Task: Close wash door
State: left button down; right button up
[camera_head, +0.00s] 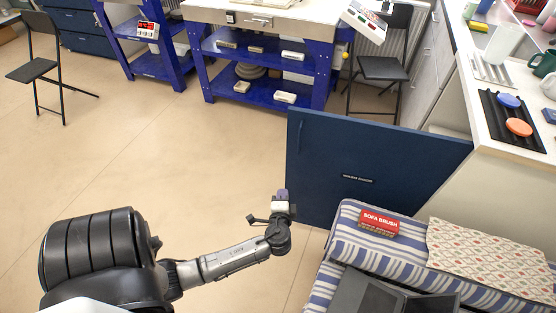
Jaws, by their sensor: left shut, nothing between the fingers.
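The wash door (370,150) is a dark blue panel with a small label on its face. It stands open, swung out from the end of the counter at the right, with its free edge at the left. A slim vertical handle (299,138) is near that free edge. My left gripper (281,193) is shut and empty, just left of the door's lower free edge. I cannot tell whether it touches the door. My right gripper is not in view.
A striped bench (345,240) with a red sofa brush box (379,222) and a patterned cloth (490,258) stands in front of the door. The counter (505,155) carries several items. Blue workbenches (265,55) and chairs stand behind. Floor at left is clear.

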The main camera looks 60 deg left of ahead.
pick_arm(q)
jog(key=m+t, duration=0.1)
jog(key=m+t+b, duration=0.2)
jog(key=t+b, duration=0.1)
jog(key=b, duration=0.1)
send_near(301, 156)
jog(key=x, duration=0.7)
jog(key=shift+w+a+r, duration=0.1)
jog(key=shift+w+a, duration=0.15)
